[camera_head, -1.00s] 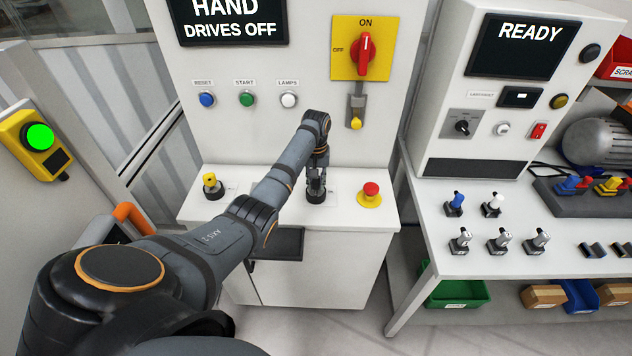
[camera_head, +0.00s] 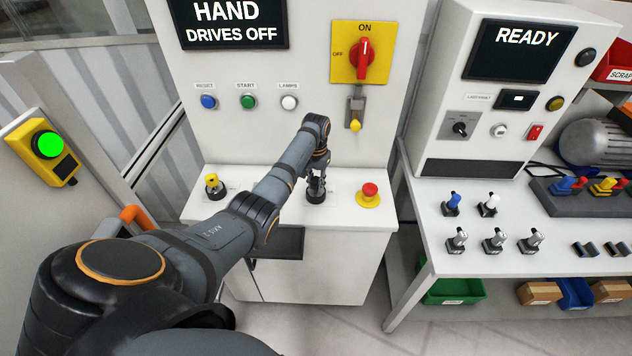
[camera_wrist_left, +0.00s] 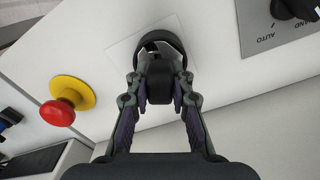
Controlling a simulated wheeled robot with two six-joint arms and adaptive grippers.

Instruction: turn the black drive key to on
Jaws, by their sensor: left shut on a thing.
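The black drive key (camera_wrist_left: 160,82) stands in a round black switch on the console's sloping top. Its black base (camera_head: 316,196) shows below my gripper in the head view. My left gripper (camera_head: 317,183) points down over the switch. In the left wrist view my left gripper (camera_wrist_left: 160,92) has a finger on each side of the key and is shut on it. The gripper hides most of the key in the head view, and I cannot read its position marks. The cabinet screen (camera_head: 234,22) reads HAND, DRIVES OFF. My right gripper is not in view.
A red emergency button (camera_head: 370,190) on a yellow base sits right of the switch. A red rotary switch (camera_head: 363,58) at ON and several push buttons are on the panel above. A workbench (camera_head: 440,240) stands at the right.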

